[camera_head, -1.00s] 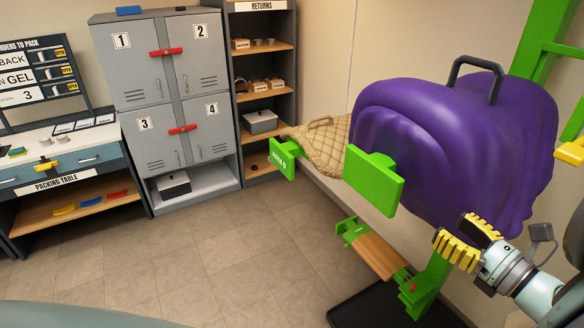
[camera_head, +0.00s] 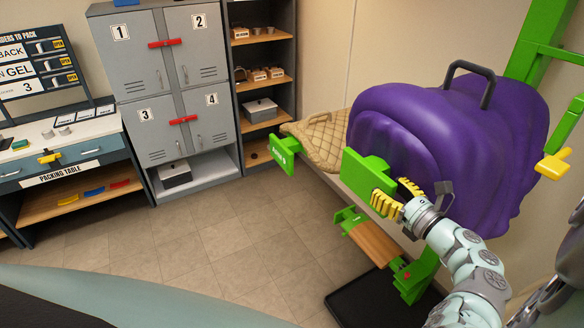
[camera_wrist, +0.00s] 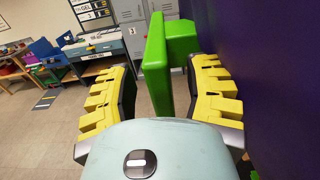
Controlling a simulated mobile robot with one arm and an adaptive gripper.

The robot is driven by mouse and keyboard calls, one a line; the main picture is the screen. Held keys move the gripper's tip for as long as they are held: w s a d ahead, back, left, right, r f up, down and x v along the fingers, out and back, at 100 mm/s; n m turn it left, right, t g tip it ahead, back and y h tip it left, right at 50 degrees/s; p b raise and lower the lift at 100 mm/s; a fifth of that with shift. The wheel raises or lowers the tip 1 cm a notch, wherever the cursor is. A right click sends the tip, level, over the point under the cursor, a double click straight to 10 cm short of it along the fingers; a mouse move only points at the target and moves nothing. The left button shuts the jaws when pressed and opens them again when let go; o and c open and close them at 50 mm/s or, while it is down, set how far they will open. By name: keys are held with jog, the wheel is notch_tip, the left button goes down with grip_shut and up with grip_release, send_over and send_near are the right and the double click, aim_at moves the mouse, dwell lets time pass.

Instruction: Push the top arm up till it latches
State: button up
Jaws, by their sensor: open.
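A purple covered saddle (camera_head: 440,140) with a dark handle on top rests on a rack arm, which it mostly hides. The arm's green end plate (camera_head: 366,172) shows at the saddle's front left. My gripper (camera_head: 397,194) is open and empty at the lower right edge of this plate, close to the purple cover. In the wrist view the green plate (camera_wrist: 155,68) stands upright between the two spread yellow fingers, a little ahead of them. I cannot tell whether a finger touches it. A lower green arm with a wooden slat (camera_head: 376,243) is below.
A green post (camera_head: 527,70) with a yellow lever (camera_head: 552,165) stands at the right. A quilted tan pad (camera_head: 322,138) is on another arm with a green end plate (camera_head: 284,155). Grey lockers (camera_head: 133,88) and a packing table (camera_head: 72,152) stand behind. The middle floor is clear.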

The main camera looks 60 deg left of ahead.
jog(key=shift+s+a, duration=0.1)
jog(key=shift+a, duration=0.05)
jog(key=shift+c, duration=0.2)
grip_shut()
dwell(0.3)
